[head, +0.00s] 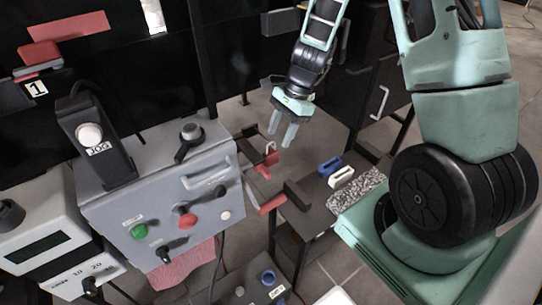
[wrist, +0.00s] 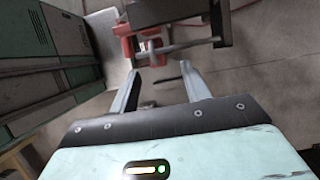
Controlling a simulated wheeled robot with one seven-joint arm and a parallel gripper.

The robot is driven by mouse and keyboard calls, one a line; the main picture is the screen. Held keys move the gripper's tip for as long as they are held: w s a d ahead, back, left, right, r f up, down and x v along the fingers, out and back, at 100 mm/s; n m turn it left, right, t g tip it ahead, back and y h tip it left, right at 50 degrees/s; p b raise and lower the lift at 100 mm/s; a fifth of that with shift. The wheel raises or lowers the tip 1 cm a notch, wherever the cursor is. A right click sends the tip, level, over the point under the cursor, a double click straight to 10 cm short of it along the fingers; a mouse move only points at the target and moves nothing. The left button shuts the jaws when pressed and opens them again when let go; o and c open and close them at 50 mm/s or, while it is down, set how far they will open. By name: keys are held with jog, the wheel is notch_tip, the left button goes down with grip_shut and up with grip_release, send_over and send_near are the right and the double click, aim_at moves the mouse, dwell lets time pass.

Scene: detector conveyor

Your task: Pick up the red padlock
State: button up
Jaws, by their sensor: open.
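The red padlock (head: 271,158) is small in the head view, at the right side of the grey control box, among red and black bars. In the wrist view a red part with a metal loop (wrist: 127,45), which looks like the padlock, is at the top, beyond the fingertips and left of a dark block. My gripper (head: 281,136) is open and empty, its fingers pointing down, just above and right of the padlock in the head view. In the wrist view its two fingers (wrist: 158,72) are spread, with nothing between them. The padlock's exact attachment is unclear.
The grey control box (head: 162,205) with buttons and knobs stands left of the padlock. A low dark table (head: 312,215) holds a blue block (head: 330,166), a white block (head: 341,176) and a speckled slab (head: 357,190). A black drawer cabinet (head: 363,85) stands behind my gripper.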

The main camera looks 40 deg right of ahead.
aim_at(275, 150)
jog(key=shift+s+x, duration=0.2)
jog(key=shift+x, duration=3.05)
grip_shut()
